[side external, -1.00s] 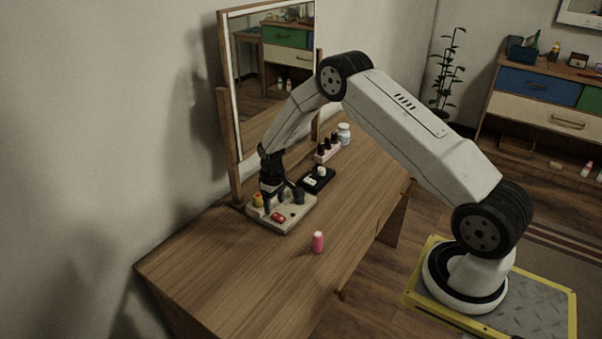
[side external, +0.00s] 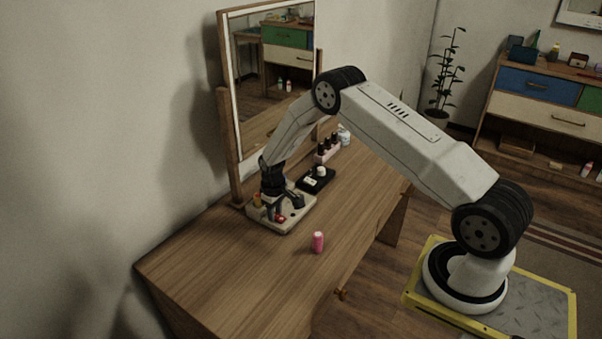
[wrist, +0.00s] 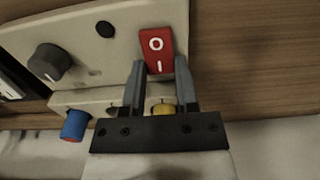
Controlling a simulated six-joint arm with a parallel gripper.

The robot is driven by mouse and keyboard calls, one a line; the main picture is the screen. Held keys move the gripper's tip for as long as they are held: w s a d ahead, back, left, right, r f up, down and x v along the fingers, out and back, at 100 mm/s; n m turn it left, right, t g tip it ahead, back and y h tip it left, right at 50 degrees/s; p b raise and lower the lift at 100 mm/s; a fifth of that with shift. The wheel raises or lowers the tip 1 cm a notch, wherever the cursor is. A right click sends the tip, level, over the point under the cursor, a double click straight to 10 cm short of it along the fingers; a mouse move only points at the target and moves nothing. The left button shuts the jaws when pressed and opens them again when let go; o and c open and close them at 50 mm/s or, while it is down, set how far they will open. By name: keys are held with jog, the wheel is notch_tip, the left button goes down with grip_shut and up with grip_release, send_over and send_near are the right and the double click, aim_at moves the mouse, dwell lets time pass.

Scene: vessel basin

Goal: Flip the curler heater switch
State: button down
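The curler heater (side external: 294,223) is a beige box on the wooden dressing table, below the mirror. Its red rocker switch (wrist: 156,48) carries a white O and I and shows large in the wrist view; in the side view it is a small red spot (side external: 280,218), partly covered by my gripper. My gripper (wrist: 158,68) points down at the heater. Its two fingers are apart, one on each side of the switch's I end, with a gap between them. I cannot tell whether the fingertips touch the switch.
The heater also has a dark knob (wrist: 49,62), a blue peg (wrist: 75,125) and a yellow peg (wrist: 163,109). A pink roller (side external: 318,242) stands near the table's front edge. A black tray (side external: 316,180) and small bottles are behind. The table's left part is clear.

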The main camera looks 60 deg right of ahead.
aim_at(279, 217)
jog(key=shift+s+r+t, duration=0.1)
jog(key=shift+s+t, duration=0.05)
jog(key=shift+t, duration=0.65)
jog(key=shift+c, duration=1.8)
grip_release()
jog(key=shift+r, duration=0.15)
jog(key=shift+s+r, duration=0.2)
jog(key=shift+r, duration=1.05)
jog(key=shift+s+r, duration=0.2)
jog(key=shift+r, duration=1.05)
jog(key=shift+s+r, duration=0.2)
jog(key=shift+r, duration=1.05)
